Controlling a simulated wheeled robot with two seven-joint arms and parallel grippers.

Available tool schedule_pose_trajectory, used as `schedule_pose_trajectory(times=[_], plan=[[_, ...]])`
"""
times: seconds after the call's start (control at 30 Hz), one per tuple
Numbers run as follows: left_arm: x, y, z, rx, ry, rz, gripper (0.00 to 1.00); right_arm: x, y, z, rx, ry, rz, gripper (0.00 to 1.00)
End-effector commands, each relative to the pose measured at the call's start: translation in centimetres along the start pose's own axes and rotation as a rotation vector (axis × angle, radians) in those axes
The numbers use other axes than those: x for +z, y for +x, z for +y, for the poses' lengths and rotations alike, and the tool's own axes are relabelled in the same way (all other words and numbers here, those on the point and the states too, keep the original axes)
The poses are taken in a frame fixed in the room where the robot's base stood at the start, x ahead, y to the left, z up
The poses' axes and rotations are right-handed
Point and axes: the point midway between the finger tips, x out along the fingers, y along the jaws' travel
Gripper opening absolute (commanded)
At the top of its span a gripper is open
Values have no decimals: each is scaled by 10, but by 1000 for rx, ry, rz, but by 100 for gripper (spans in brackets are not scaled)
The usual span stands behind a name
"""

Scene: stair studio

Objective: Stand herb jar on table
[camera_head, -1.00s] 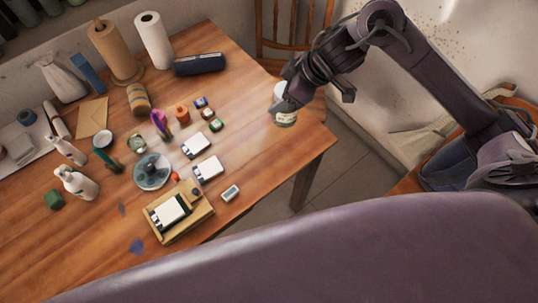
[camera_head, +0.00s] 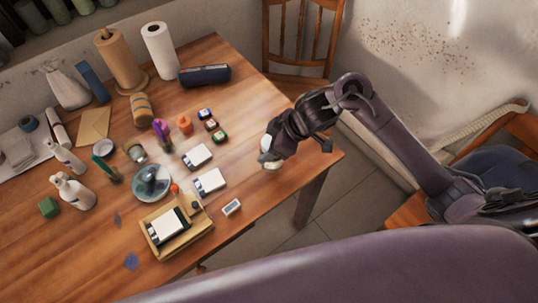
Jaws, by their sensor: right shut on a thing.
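The herb jar (camera_head: 271,165) is a small pale jar with a white top, at the right part of the wooden table (camera_head: 262,192). My right gripper (camera_head: 268,153) is shut on it from the right and hides much of its side. The jar looks roughly upright. Its base shows against the tabletop; I cannot tell whether it touches the wood or hangs just above it. My left gripper is not in view.
Left of the jar lie white cards (camera_head: 210,182) and several small coloured pots (camera_head: 211,124). Bare wood surrounds the jar. A chair (camera_head: 296,78) stands behind.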

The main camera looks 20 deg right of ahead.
Motion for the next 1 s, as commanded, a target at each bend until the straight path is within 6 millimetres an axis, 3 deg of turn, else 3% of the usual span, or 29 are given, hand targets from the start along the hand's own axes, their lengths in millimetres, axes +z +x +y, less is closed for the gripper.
schedule_pose_trajectory(times=[0.33,0.73,0.77,0.9,1.0], plan=[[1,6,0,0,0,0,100,23,36,-1,-2,2,1,27],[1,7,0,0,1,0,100,26,41,0,0,-1,1,27],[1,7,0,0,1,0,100,26,41,0,-1,0,0,58],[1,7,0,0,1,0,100,26,41,0,0,0,0,77],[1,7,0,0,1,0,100,26,41,0,0,0,0,79]])
